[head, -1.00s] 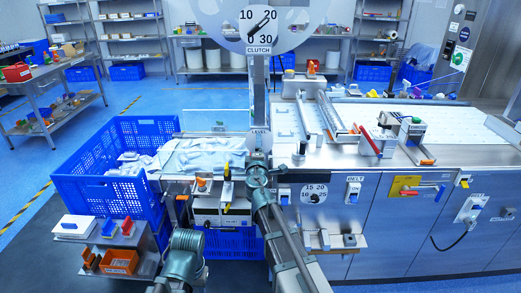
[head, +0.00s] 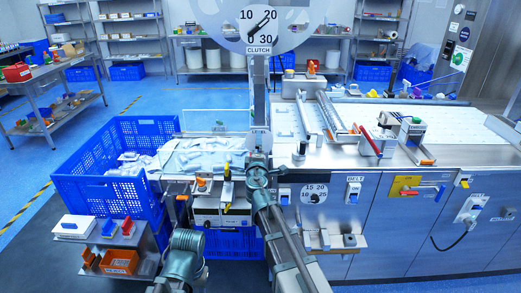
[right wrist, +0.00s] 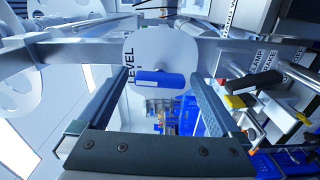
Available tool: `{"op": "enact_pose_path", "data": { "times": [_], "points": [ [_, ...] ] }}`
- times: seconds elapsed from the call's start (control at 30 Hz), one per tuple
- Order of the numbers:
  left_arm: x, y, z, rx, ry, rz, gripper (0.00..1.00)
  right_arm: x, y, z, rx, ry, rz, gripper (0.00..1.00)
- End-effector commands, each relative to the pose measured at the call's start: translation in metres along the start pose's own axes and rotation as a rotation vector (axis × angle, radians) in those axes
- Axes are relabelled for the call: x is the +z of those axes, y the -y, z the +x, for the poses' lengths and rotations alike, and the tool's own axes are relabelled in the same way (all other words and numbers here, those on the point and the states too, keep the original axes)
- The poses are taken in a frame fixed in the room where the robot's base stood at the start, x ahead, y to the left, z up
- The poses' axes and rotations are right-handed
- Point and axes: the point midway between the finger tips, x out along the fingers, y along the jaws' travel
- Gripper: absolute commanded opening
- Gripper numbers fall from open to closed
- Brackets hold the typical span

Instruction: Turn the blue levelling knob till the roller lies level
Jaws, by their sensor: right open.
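The blue levelling knob (right wrist: 160,79) shows in the right wrist view as a bar on a round white disc (right wrist: 178,50) marked LEVEL. The bar lies nearly crosswise in the picture. My right gripper (right wrist: 157,72) is open, with one finger on each side of the knob and visible gaps between; I cannot tell whether the tips reach its depth. I cannot pick out the roller for certain. My left gripper is out of view.
A steel post (head: 259,100) rises behind the right wrist to the CLUTCH dial (head: 262,22). A blue crate (head: 100,195) with white pieces stands left. The steel machine front (head: 390,225) with switches lies right. In the wrist view, a black-handled lever (right wrist: 255,84) is close to the right finger.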

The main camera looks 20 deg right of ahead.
Motion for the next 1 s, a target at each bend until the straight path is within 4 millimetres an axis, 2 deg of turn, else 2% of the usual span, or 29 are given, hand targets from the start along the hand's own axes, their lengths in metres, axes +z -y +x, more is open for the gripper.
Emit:
{"op": "enact_pose_path", "data": {
  "times": [1.0],
  "points": [
    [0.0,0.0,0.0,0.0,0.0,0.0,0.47,0.0,0.0,-0.078,0.0,0.0,0.0,1.0]
  ]
}}
